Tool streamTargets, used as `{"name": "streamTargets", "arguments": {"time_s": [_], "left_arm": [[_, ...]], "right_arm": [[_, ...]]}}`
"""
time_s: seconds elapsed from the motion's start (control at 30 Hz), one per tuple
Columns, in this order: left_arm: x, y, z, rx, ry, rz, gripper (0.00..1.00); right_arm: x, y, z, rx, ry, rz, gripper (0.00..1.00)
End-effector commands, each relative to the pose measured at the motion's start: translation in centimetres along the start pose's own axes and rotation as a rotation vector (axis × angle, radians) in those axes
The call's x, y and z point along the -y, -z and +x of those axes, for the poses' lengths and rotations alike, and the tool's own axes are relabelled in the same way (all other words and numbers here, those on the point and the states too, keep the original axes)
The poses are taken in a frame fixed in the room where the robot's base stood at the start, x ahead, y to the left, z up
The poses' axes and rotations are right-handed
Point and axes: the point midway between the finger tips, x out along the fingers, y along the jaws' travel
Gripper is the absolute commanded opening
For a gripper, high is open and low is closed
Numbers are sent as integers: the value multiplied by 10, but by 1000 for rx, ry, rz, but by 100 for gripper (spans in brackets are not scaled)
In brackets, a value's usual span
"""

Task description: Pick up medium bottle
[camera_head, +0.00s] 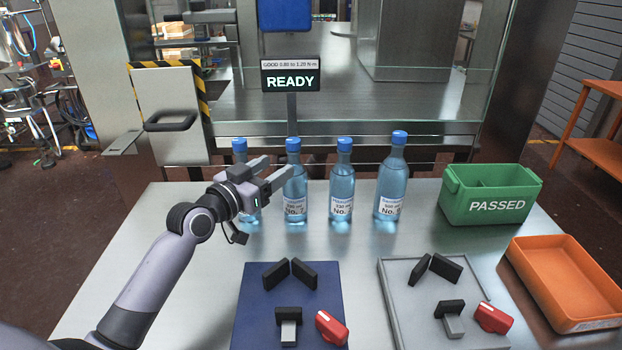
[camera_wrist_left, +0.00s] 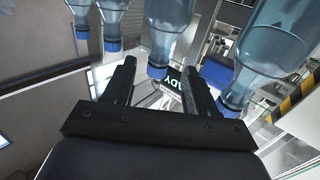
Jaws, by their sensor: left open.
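Several clear blue bottles with blue caps stand upright in a row on the metal table: the leftmost (camera_head: 240,152), the second, labelled No. 7 (camera_head: 294,185), the third (camera_head: 341,185) and the rightmost (camera_head: 391,185), which looks largest. I cannot tell which counts as medium. My left gripper (camera_head: 278,171) is open and empty, its fingers pointing at the second bottle and partly covering the leftmost. In the left wrist view, which is upside down, the second bottle (camera_wrist_left: 170,25) shows ahead between the open fingers (camera_wrist_left: 163,85), and the leftmost (camera_wrist_left: 268,50) is close beside the right-hand finger.
A green PASSED bin (camera_head: 490,195) and an orange tray (camera_head: 565,283) stand at the right. A blue fixture plate (camera_head: 255,320) and a grey one (camera_head: 405,320) lie in front. A READY display (camera_head: 290,80) stands behind the bottles. The table's front left is clear beside my arm.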

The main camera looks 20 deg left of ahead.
Motion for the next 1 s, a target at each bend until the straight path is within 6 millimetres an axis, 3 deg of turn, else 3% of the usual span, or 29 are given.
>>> {"name": "streamTargets", "arguments": {"time_s": [0.47,0.8,1.0], "left_arm": [[0,-1,26,-1,0,-1,57],[1,-1,64,-1,1,-1,57],[0,0,72,0,0,0,57]], "right_arm": [[1,-8,5,3,1,0,43],[1,-20,14,3,2,1,43],[1,-22,15,3,1,1,43]]}}
